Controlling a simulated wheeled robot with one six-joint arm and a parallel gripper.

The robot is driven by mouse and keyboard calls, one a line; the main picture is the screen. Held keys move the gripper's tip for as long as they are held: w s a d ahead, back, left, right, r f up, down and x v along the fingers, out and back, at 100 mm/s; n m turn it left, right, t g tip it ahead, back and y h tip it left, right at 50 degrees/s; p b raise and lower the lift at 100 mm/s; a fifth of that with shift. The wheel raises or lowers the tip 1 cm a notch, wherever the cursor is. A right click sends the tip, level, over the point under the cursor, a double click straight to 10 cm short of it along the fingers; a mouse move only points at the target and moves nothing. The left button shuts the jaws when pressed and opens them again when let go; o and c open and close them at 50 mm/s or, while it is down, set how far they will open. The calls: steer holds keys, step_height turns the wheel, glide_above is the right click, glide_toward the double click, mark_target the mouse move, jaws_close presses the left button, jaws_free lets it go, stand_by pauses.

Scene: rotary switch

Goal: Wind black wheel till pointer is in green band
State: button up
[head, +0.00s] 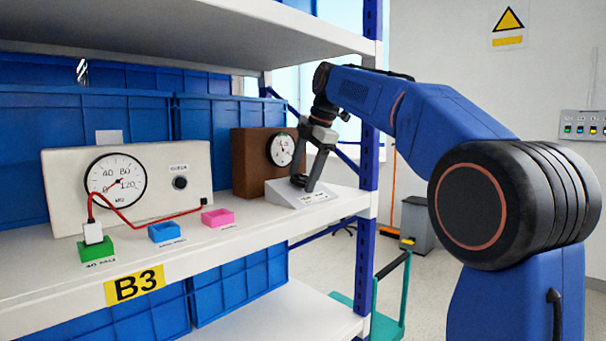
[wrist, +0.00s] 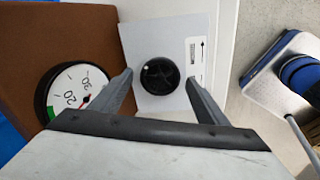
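The black wheel (wrist: 160,76) is a round knob on a light sloped panel (wrist: 130,40), which also shows in the head view (head: 335,199). My gripper (head: 303,185) reaches down over the panel. In the wrist view its fingers (wrist: 159,80) are open, one on each side of the wheel, with a visible gap on both sides. The white gauge (head: 281,149) is set in a brown box (head: 250,178). The wrist view shows part of its dial (wrist: 72,90), with a green band (wrist: 50,113) at its edge. A finger hides some of the dial, and I cannot read the pointer clearly.
On the same shelf, a larger cream panel (head: 63,190) carries another gauge (head: 115,180) and a small black knob (head: 180,183). A blue shelf post (head: 369,150) is right of my gripper.

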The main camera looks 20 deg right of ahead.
steer(key=shift+r, duration=0.1)
steer(key=v, duration=0.4)
steer(key=shift+r, duration=0.1)
steer(key=shift+s+d+r, duration=0.2)
steer(key=shift+s+r, duration=0.05)
steer(key=shift+r, duration=0.05)
steer(key=s+d, duration=0.6)
steer(key=s, duration=0.3)
steer(key=shift+s+d, duration=0.3)
steer(key=shift+d, duration=0.05)
steer(key=s+f+m+h, duration=0.1)
steer(key=s+f+m, duration=0.6)
steer(key=f, duration=0.6)
steer(key=s+f+m, duration=0.7)
steer(key=s+f, duration=0.5)
steer(key=f, duration=0.1)
steer(key=s+f+m+t+h, duration=0.1)
steer(key=s+f+m, duration=0.6)
steer(key=s+f, duration=0.3)
step_height(320, 180, down, 3)
steer(key=shift+s+a+f+h, duration=0.25)
steer(key=shift+a+h, duration=0.05)
steer(key=shift+a, duration=0.2)
